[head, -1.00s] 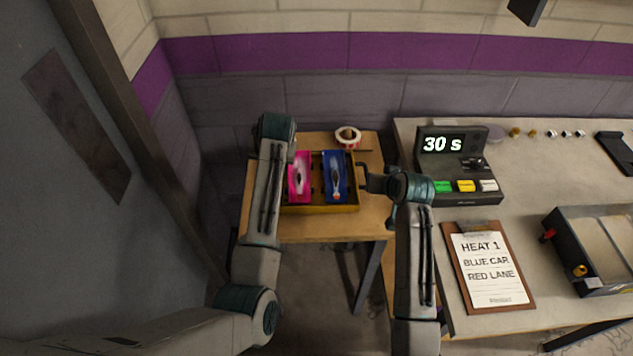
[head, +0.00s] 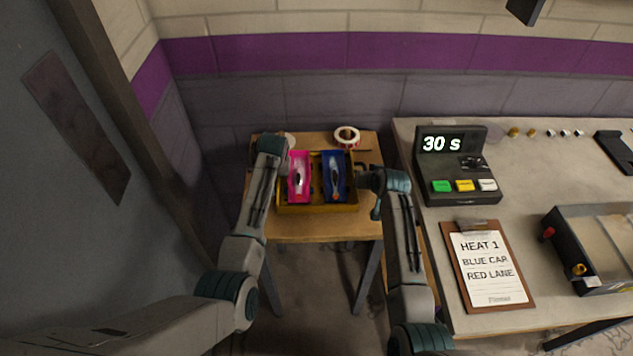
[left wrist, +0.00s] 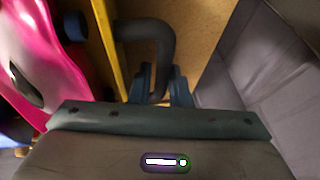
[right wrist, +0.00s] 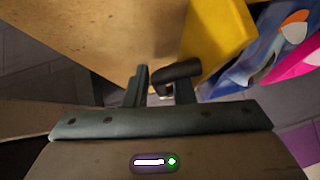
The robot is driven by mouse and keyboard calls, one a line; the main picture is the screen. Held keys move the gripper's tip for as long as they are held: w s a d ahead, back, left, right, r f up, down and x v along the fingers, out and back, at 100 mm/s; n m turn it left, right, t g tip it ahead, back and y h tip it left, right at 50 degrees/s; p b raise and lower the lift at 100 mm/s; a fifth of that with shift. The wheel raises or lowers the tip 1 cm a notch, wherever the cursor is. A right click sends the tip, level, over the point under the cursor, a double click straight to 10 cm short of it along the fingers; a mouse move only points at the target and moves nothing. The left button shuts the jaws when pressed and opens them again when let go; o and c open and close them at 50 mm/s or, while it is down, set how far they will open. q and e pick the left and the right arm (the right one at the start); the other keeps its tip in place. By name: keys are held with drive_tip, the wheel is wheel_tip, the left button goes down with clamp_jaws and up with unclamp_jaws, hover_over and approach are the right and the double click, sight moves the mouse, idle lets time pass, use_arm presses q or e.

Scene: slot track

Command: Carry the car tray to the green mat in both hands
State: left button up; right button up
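The car tray (head: 318,208) is a yellow open tray on the small wooden table, with a pink car (head: 299,180) on the left and a blue car (head: 335,180) on the right inside it. In the left wrist view my left gripper (left wrist: 161,88) has its fingers closed about the dark left handle (left wrist: 158,40), beside the yellow tray wall. In the right wrist view my right gripper (right wrist: 161,88) has its fingers close on both sides of the dark right handle (right wrist: 176,71). Whether the tray is clear of the tabletop I cannot tell. No green mat is visible.
The small wooden table (head: 320,228) has a tape roll (head: 347,136) at the back. To the right, a larger table (head: 425,215) carries a timer box (head: 457,165), a clipboard (head: 487,265) and a dark case (head: 590,250). A grey panel (head: 60,200) stands at the left.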

use_arm(q)
clamp_jaws()
use_arm(e)
clamp_jaws()
use_arm(q)
drive_tip(key=shift+w+r, duration=0.1)
drive_tip(key=shift+r, duration=0.1)
use_arm(e)
drive_tip(key=shift+w+r, duration=0.1)
drive_tip(key=shift+r, duration=0.1)
